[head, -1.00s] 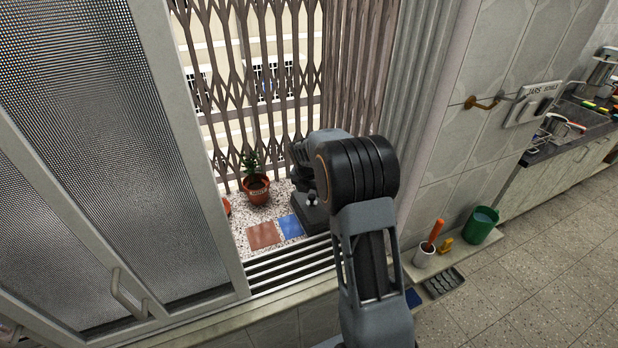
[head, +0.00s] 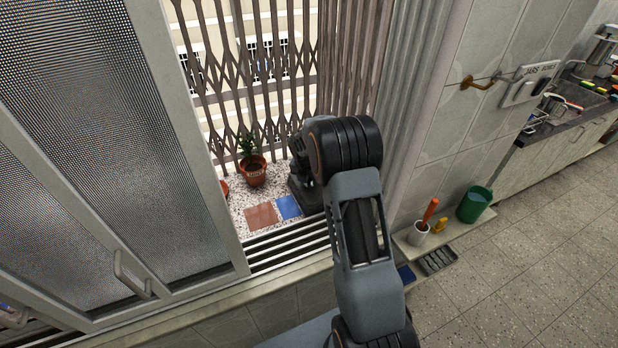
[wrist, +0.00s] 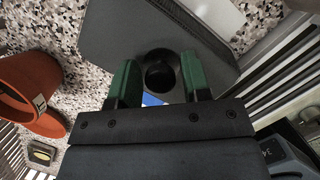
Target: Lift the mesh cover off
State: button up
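The mesh cover (wrist: 115,32) fills the upper middle of the wrist view as a grey, flat-sided shape with a finely textured side at the upper right. A round black knob (wrist: 159,74) stands at its middle. My gripper (wrist: 158,82) is open, with one green finger on each side of the knob. Gaps show between the knob and both fingers, and I cannot tell whether the fingertips are level with it. In the head view my arm hides most of the gripper and cover, low on the speckled ledge (head: 240,200).
A potted plant (head: 254,171) stands left of my arm, by the folding grille (head: 270,120). A reddish tile (head: 261,215) and a blue tile (head: 288,207) lie in front. A second terracotta pot (wrist: 28,90) is at the wrist view's left. Window track rails (head: 290,245) border the ledge.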

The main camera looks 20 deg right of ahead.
jog(key=c, duration=0.7)
jog(key=shift+r+p, duration=1.75)
jog(key=shift+r, duration=2.75)
